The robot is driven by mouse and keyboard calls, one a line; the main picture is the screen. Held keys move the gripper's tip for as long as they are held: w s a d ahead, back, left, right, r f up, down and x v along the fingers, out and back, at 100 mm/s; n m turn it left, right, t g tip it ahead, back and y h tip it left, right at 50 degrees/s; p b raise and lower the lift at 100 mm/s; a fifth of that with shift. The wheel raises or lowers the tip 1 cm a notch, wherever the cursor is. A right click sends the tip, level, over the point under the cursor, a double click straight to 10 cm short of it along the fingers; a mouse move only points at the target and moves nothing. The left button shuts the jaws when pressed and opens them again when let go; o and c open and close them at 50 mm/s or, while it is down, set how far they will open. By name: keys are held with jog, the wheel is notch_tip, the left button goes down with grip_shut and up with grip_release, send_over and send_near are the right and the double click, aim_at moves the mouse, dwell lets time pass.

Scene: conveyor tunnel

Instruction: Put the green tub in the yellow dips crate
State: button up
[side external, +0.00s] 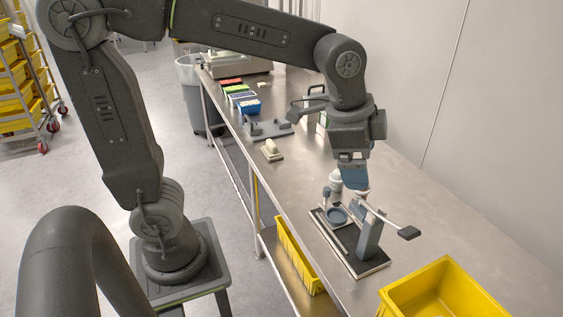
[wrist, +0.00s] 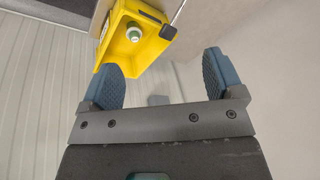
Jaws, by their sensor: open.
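A yellow crate (side external: 480,292) stands at the bottom right of the side view, partly cut off by the frame edge. It also shows at the top of the wrist view (wrist: 151,62). My gripper (side external: 354,184) is above the bench, up and left of the crate, over a lever device. Its two blue fingers are apart in the wrist view (wrist: 165,82), with nothing between them.
The lever device (side external: 371,258) on its dark base has a long handle (side external: 408,232) reaching toward the crate. Another yellow crate (side external: 293,252) is on the lower shelf. Coloured trays (side external: 247,106) and a grey fixture (side external: 268,128) stand farther back.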

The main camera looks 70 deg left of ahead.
jog(key=s+a+f+n+t, duration=0.1)
jog(key=s+a+n, duration=0.2)
jog(key=s, duration=0.3)
jog(key=s+a+f+n+t, duration=0.1)
jog(key=s+a+n, duration=0.2)
jog(key=s+n, duration=0.2)
jog(key=shift+s+a+n+y, duration=0.3)
jog(key=shift+s+n, duration=0.1)
jog(key=shift+s, duration=0.35)
